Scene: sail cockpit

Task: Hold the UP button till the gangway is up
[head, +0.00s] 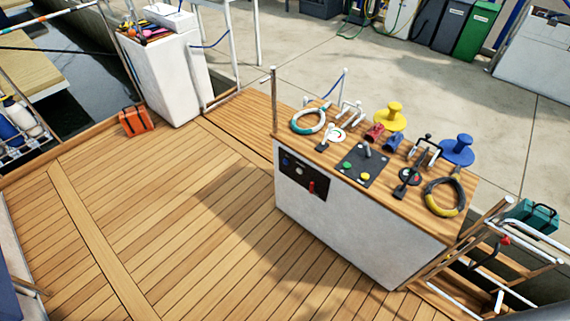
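A white console (345,225) with a wooden top stands on the deck, right of centre. A dark control plate (362,165) on its top carries a short lever (367,151), a green button (347,165) and a yellow button (365,176). A black panel (303,175) on its front side has small round controls and a red lever (312,187). No lettering is legible, so I cannot tell which control is UP. A railed metal frame (500,262) at the lower right may be the gangway; I cannot tell. Neither gripper is in view.
An orange case (136,121) sits by a white cabinet (172,75). The wooden deck (180,220) left of the console is clear.

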